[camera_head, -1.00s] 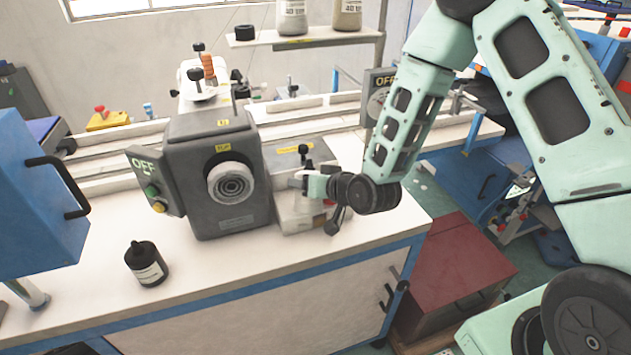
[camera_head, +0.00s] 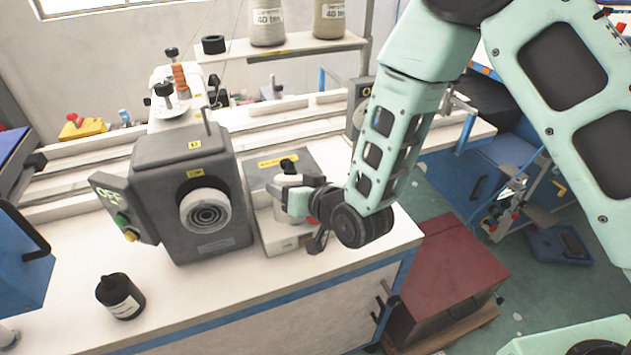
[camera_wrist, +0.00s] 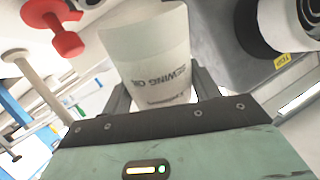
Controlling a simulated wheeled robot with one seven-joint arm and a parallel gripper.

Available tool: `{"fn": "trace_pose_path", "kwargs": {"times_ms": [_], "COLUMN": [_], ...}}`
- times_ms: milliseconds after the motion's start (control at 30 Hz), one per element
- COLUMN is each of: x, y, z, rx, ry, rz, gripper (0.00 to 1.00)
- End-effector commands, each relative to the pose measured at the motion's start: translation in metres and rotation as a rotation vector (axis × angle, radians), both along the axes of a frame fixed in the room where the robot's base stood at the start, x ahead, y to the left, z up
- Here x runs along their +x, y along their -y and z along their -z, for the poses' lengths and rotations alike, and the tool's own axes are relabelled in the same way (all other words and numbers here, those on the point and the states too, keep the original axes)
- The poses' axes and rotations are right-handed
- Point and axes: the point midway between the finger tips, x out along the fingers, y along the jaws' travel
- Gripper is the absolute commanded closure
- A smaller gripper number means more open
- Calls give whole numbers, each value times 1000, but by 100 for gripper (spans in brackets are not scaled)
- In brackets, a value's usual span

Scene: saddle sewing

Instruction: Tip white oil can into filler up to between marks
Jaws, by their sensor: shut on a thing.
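The white oil can (camera_wrist: 150,60) fills the middle of the wrist view, with dark "SEWING" lettering on its side. My gripper (camera_wrist: 160,88) is shut on it, one dark finger on each side. In the head view my gripper (camera_head: 288,192) is just right of the grey machine head (camera_head: 190,190), above a grey and white box (camera_head: 262,170) with a yellow label. The can is largely hidden by my gripper there, so its tilt is hard to tell. I cannot make out the filler opening, the marks or any oil level.
A black bottle (camera_head: 120,297) stands on the white bench (camera_head: 190,300) at the front left. An OFF panel (camera_head: 122,207) with buttons is on the machine's left. A shelf (camera_head: 290,48) with thread cones is behind. A dark red cabinet (camera_head: 445,275) stands on the floor at right.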

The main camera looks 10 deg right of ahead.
Motion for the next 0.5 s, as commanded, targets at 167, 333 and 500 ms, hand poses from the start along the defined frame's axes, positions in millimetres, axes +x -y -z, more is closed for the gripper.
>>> {"fn": "trace_pose_path", "kwargs": {"times_ms": [167, 333, 500], "x": [0, 9, 18], "y": [-7, -6, -4], "z": [-4, -14, -29], "rx": [-8, -36, -65], "ry": [69, 246, 424], "rz": [-12, -12, -11], "gripper": [87, 87, 87]}}
